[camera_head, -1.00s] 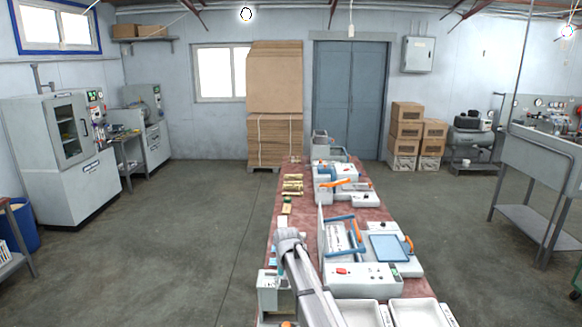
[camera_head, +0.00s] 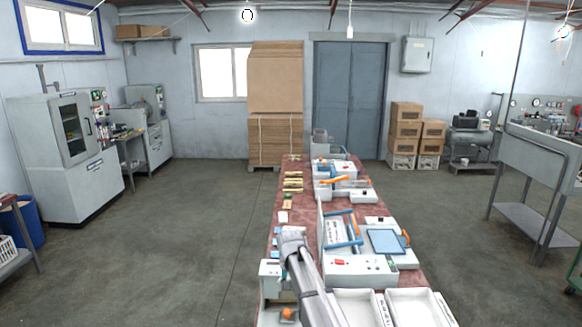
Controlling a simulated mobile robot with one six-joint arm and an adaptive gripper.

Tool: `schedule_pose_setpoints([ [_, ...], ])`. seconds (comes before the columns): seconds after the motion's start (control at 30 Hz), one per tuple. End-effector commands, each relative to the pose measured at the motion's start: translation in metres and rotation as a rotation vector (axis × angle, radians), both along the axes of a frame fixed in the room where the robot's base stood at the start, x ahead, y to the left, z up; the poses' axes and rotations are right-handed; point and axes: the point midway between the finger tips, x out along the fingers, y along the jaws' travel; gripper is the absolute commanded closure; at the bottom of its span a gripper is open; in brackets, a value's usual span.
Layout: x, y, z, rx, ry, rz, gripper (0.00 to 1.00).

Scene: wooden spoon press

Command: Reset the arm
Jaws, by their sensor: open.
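My grey arm (camera_head: 305,275) reaches up from the bottom of the head view over the near left part of the red-topped workbench (camera_head: 306,186). Its far end is a grey joint beside the left side of a white press machine with a blue pad (camera_head: 387,241). I cannot make out any gripper fingers; they are out of sight. No held object shows.
A small white device with an orange knob (camera_head: 288,313) stands left of my arm. Two white trays (camera_head: 412,308) are at the bench's near end. Another white machine (camera_head: 345,182) and brass-coloured pieces (camera_head: 293,183) lie farther back. The floor left is clear.

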Motion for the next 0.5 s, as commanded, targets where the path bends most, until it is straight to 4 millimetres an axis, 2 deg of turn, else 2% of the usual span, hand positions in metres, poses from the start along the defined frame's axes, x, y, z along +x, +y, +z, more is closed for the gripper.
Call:
schedule_pose_setpoints([
  [0.27,-0.031,-0.029,-0.005,0.0,0.0,0.002,0.23],
  [0.5,-0.075,-0.066,-0.011,0.0,0.0,0.006,0.23],
])
